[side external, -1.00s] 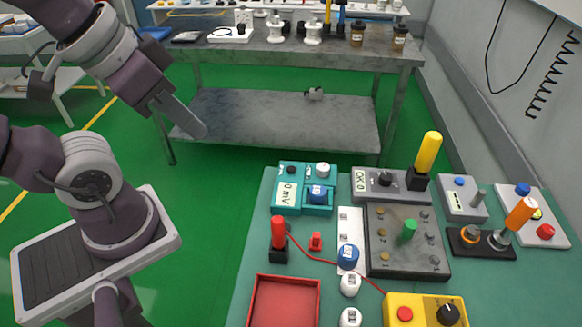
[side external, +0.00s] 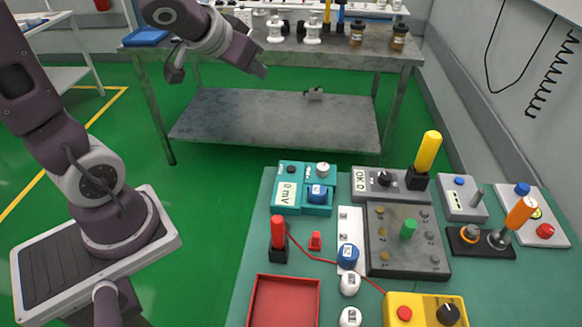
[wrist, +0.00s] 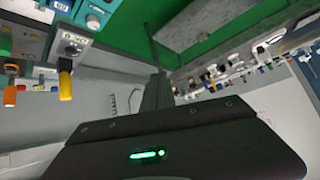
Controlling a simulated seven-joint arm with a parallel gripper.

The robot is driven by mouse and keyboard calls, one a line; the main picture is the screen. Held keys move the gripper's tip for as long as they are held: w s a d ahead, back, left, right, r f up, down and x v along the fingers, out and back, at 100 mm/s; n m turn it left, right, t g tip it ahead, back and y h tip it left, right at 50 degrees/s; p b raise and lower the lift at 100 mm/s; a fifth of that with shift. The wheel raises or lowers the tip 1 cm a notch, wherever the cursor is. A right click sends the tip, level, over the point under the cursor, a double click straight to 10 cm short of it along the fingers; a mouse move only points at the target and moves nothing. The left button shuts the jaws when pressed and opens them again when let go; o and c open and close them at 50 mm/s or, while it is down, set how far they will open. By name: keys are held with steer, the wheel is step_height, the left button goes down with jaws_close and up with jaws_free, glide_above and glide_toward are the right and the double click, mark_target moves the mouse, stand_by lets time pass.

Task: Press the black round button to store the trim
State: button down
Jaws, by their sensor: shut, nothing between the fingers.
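A teal box (side external: 301,210) with a "0 mV" display stands at the back left of the green table. It bears a small black round button (side external: 291,170) at its back left, a white knob (side external: 323,169) and a blue knob (side external: 318,192). Part of the teal box shows at the top of the wrist view (wrist: 92,14). My gripper (side external: 261,71) is shut and empty, raised well away from the teal box, up and to its left in the side view. It also shows in the wrist view (wrist: 158,88), touching nothing.
A grey box (side external: 408,190) with a black knob and a yellow handle (side external: 428,152) stands right of the teal box. A red post (side external: 278,232), a red tray (side external: 284,300) and a yellow box (side external: 424,308) are nearer. A grey workbench (side external: 270,55) stands behind.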

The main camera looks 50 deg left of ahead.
steer(key=w+f+h, duration=0.4)
steer(key=w+f, duration=0.1)
steer(key=f, duration=0.2)
steer(key=g+h, duration=0.1)
steer(key=h, duration=0.4)
glide_above(287, 168)
step_height(287, 168, down, 5)
steer(key=shift+s+f, duration=0.1)
steer(key=shift+y, duration=0.3)
steer(key=shift+f, duration=4.35)
steer(key=shift+f, duration=0.1)
steer(key=shift+f, duration=0.3)
